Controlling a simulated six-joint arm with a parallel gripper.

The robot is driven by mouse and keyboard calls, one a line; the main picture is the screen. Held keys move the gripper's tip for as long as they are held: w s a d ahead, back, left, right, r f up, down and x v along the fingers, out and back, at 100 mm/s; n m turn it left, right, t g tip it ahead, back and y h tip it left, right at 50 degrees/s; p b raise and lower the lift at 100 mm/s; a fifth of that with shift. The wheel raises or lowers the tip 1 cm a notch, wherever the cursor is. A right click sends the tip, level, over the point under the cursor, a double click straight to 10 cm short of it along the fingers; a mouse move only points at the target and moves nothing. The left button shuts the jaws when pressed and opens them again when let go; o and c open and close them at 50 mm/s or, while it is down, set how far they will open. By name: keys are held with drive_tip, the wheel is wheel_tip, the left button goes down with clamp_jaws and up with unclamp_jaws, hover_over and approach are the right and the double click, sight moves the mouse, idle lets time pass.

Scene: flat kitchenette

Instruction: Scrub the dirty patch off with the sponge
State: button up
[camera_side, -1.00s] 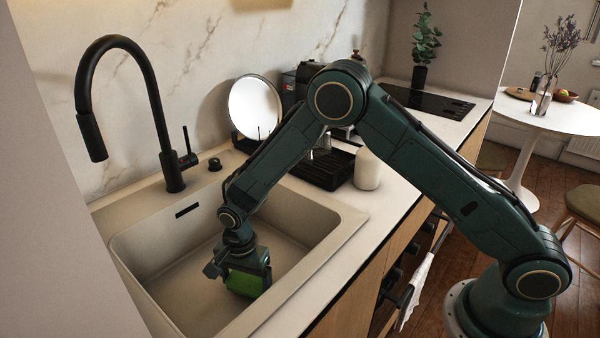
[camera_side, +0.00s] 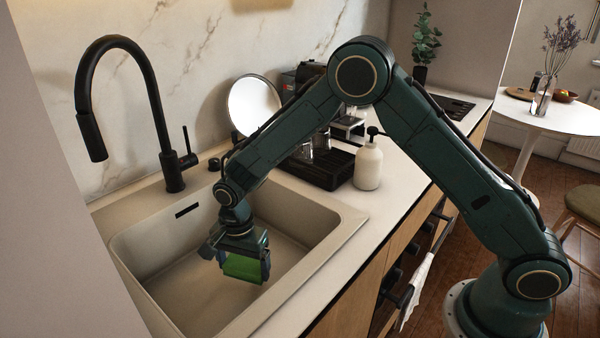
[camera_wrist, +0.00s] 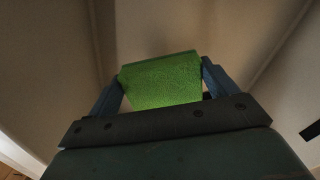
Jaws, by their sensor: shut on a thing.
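The green sponge (camera_side: 243,268) is held in my gripper (camera_side: 245,262), which is shut on it. In the wrist view the sponge (camera_wrist: 162,82) sits between the two blue fingers of my gripper (camera_wrist: 162,84). The sponge is over the beige sink (camera_side: 330,218), apparently above its floor, near the front side. I cannot make out a distinct dirty patch; part of the sink floor is hidden behind my gripper and the sponge.
A black faucet (camera_side: 160,120) arches over the sink's left back. A soap dispenser (camera_side: 368,165) and a black dish rack (camera_side: 325,170) with a white plate (camera_side: 253,105) stand right of and behind the sink. The sink walls surround my gripper.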

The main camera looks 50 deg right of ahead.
drive_tip(key=shift+s, duration=0.1)
drive_tip(key=shift+s, duration=0.45)
drive_tip(key=shift+f, duration=0.15)
